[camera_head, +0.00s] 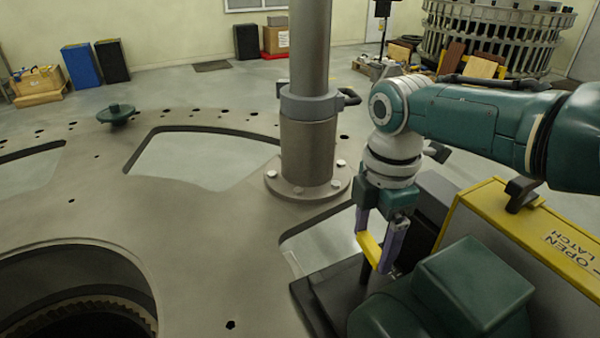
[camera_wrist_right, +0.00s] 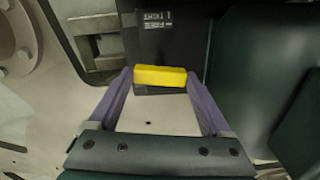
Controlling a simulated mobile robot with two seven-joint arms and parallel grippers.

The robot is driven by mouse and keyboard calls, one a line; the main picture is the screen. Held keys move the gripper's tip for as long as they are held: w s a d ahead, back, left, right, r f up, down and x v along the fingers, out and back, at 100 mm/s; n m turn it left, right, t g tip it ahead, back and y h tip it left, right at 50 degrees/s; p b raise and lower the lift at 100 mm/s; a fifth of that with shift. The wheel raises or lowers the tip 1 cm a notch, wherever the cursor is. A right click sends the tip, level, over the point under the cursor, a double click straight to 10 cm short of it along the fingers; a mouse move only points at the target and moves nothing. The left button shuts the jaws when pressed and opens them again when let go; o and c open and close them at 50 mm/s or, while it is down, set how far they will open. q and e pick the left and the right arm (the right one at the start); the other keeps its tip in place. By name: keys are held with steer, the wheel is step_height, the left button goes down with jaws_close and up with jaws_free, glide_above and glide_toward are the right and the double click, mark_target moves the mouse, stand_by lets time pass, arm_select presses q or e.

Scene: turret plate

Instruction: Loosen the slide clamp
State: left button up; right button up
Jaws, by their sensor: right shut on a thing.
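A yellow bar (camera_head: 370,250), which looks like the handle of the slide clamp, lies between the purple fingers of my right gripper (camera_head: 378,256). In the right wrist view the yellow bar (camera_wrist_right: 160,76) spans the gap between the fingertips (camera_wrist_right: 160,84), and the gripper is shut on it. Behind it is a dark plate (camera_wrist_right: 158,45) with a small label, seen upside down, that seems to read FREE and TIGHT. The rest of the clamp is partly hidden by the gripper and arm. My left gripper is not in view.
A grey column (camera_head: 308,150) with a collar (camera_head: 310,104) stands on a bolted flange left of my right arm. A yellow-edged box marked OPEN LATCH (camera_head: 565,250) is close on the right. The turret plate (camera_head: 215,225) has wide openings and a green knob (camera_head: 117,113).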

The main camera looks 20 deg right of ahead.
steer(key=shift+n, duration=0.8)
steer(key=o, duration=1.2)
steer(key=shift+c, duration=0.2)
step_height(320, 180, up, 10)
steer(key=p, duration=0.2)
steer(key=shift+p, duration=0.35)
